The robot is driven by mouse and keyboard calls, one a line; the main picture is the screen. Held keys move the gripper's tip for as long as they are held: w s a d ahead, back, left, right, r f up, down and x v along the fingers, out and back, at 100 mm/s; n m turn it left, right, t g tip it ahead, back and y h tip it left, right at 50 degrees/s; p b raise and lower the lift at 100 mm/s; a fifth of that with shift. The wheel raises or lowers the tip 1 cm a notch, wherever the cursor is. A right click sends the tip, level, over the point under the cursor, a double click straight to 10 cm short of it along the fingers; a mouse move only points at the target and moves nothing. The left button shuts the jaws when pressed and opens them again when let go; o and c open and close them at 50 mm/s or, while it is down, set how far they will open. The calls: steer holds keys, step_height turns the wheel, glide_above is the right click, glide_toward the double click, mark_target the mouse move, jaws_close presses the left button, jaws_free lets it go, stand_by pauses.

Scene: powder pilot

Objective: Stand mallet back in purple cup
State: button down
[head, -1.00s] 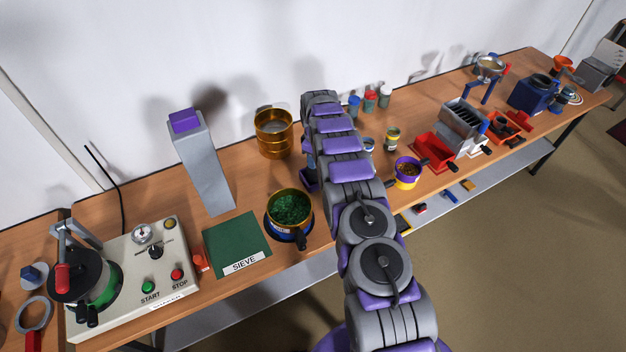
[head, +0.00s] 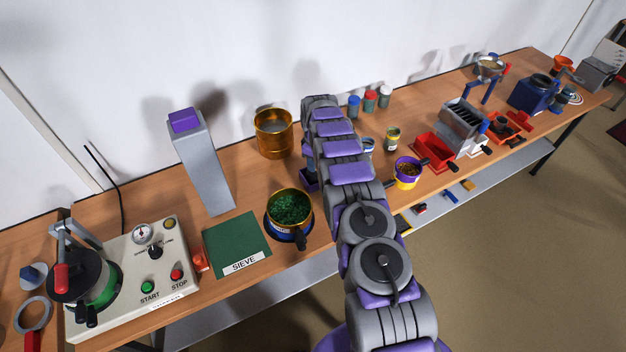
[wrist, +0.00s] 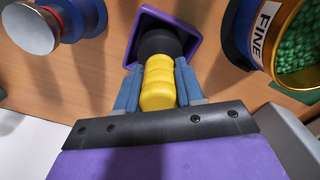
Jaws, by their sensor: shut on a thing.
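In the wrist view, my gripper (wrist: 160,92) is shut on the mallet (wrist: 158,84), with a blue finger on each side of its yellow ribbed handle. The mallet's black end (wrist: 160,43) is at the opening of the square purple cup (wrist: 192,22) and partly within its outline. I cannot tell how deep it sits. In the head view, a bit of the purple cup (head: 309,180) shows beside my arm. My arm hides the gripper and the mallet there.
A pan of green granules (head: 289,207) stands left of the cup, and its FINE-labelled rim (wrist: 262,30) is close by in the wrist view. A silver-topped blue object (wrist: 30,27) is on the other side. A brass sieve (head: 273,132) stands behind.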

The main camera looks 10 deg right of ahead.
steer(key=shift+f, duration=0.2)
steer(key=c, duration=0.6)
jaws_free()
step_height(320, 180, up, 17)
steer(key=p, duration=0.1)
steer(key=s+r+m+b, duration=0.1)
steer(key=s+r+m, duration=0.2)
steer(key=s+r, duration=0.7)
steer(key=s+r+m+g+b, duration=0.15)
steer(key=s+r, duration=0.45)
steer(key=s, duration=0.7)
steer(key=s+f+m, duration=0.1)
steer(key=s+m, duration=0.1)
steer(key=s, duration=0.9)
steer(key=s+f+m+b, duration=0.1)
steer(key=s, duration=1.1)
steer(key=s+f+m+b, duration=0.1)
steer(key=s+m, duration=0.1)
steer(key=s, duration=0.9)
steer(key=shift+s+a+f+m, duration=0.3)
steer(key=shift+a+f+m, duration=0.05)
steer(key=shift+f, duration=0.05)
